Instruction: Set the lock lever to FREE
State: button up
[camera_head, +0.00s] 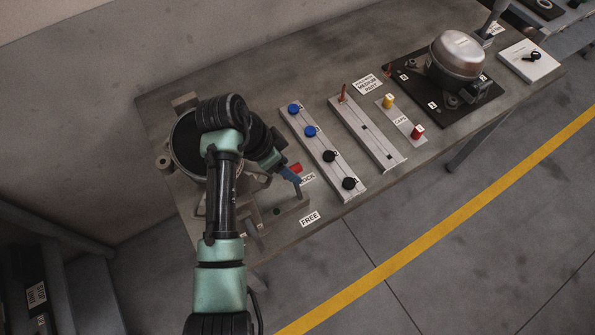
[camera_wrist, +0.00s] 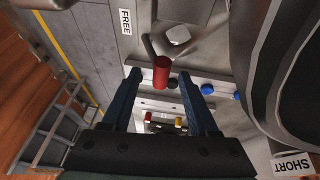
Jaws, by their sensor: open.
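The lock lever has a red cylindrical handle (camera_head: 296,168), which shows beside the partly covered LOCK label (camera_head: 308,179) in the head view. The FREE label (camera_head: 310,218) lies lower at the table's front edge. My gripper (camera_head: 292,177) is at the handle, with blue fingers. In the wrist view the red handle (camera_wrist: 161,76) stands between the two spread fingertips of my gripper (camera_wrist: 159,80), with a gap visible on both sides. The FREE label (camera_wrist: 125,21) shows there at the top. Much of the lever's arm is hidden behind my arm in the head view.
A rail with blue and black knobs (camera_head: 322,153) stands close to the right of my gripper. Further right are a slotted rail (camera_head: 367,135), a caps strip (camera_head: 402,118) and a compressor (camera_head: 459,56). A round dark fixture (camera_head: 186,147) sits left, partly behind my arm.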

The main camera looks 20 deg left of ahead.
jog(key=x, duration=0.6)
jog(key=shift+f, duration=0.1)
jog(key=shift+c, duration=0.2)
grip_shut()
dwell(1.1)
